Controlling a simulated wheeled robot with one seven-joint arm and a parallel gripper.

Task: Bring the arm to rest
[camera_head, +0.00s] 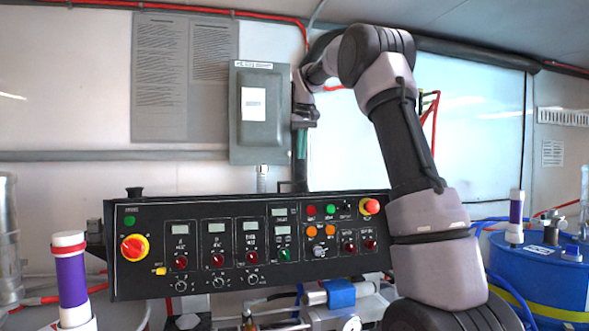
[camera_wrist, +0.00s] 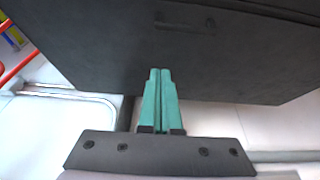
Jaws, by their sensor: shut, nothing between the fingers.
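My gripper (camera_head: 301,143) hangs pointing down at the end of my raised arm, in front of the back wall and above the black control panel (camera_head: 150,281). In the wrist view its green fingers (camera_wrist: 160,100) are together with nothing between them. A dark flat surface (camera_wrist: 235,55) fills the upper part of the wrist view beyond the fingertips; I see no clear contact with it.
A grey electrical box (camera_head: 258,140) is on the wall just left of my gripper. The panel carries a red-and-yellow knob (camera_head: 134,247) and a red button (camera_head: 370,206). A blue drum (camera_head: 540,275) stands at right, and a purple-banded cylinder (camera_head: 71,280) at left.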

